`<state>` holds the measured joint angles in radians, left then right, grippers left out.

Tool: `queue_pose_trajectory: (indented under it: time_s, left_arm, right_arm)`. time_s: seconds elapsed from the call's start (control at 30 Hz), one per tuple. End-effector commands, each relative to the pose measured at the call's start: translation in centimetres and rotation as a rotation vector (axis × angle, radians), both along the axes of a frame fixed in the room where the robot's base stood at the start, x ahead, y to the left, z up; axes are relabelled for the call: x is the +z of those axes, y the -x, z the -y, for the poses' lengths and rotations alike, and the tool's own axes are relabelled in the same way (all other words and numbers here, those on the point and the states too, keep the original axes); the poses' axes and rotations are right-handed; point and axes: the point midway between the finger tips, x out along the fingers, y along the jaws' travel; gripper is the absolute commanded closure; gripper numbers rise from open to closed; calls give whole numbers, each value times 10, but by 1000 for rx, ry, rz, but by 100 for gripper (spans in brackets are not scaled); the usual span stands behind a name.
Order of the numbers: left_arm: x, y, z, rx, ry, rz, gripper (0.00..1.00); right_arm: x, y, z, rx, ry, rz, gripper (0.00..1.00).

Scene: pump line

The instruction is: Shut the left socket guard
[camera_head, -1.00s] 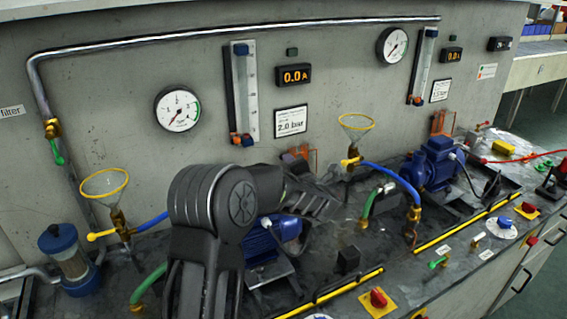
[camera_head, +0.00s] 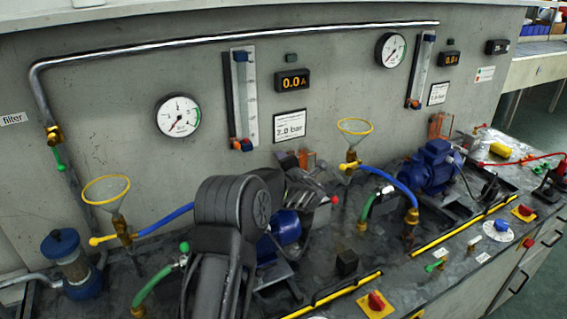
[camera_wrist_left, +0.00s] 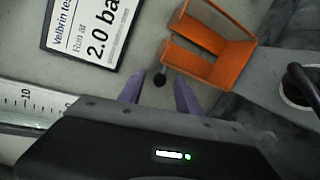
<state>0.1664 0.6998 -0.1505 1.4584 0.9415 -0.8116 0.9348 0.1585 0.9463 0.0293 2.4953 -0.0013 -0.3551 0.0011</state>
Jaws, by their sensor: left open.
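The left socket guard is an orange frame (camera_wrist_left: 236,66) at the top middle of the left wrist view, with an open gap between its bars. A small black knob (camera_wrist_left: 160,80) sits by its lower left corner. In the head view only a bit of the orange guard (camera_head: 309,157) shows behind my left arm. My left gripper (camera_wrist_left: 160,92) is open, its two purple fingertips either side of the knob in the picture. I cannot tell whether they touch it. In the head view my arm hides much of the gripper. My right gripper is not in view.
A 2.0 bar sign (camera_head: 290,126) and a flow tube (camera_head: 244,98) are on the wall beside the guard. A blue pump motor (camera_head: 283,228) stands below my arm. A yellow-rimmed funnel (camera_head: 355,127) and blue hose (camera_head: 394,178) stand to the right.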

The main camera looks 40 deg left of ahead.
Motion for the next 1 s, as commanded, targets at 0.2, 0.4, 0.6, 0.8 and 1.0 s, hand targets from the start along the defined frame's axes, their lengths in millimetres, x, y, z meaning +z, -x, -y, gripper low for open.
queue_pose_trajectory:
  time_s: [0.2, 0.4, 0.6, 0.8, 1.0]
  left_arm:
    - [0, 0, 0, 0, 0, 0, 61]
    - [0, 0, 0, 0, 0, 0, 78]
    - [0, 0, 0, 0, 0, 0, 94]
    - [0, 0, 0, 0, 0, 0, 100]
    - [0, 0, 1, 0, 1, -1, 100]
  right_arm:
    - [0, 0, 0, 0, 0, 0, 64]
    - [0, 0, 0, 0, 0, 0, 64]
    - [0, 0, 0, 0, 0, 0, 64]
    - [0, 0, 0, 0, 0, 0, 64]
    - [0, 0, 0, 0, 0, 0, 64]
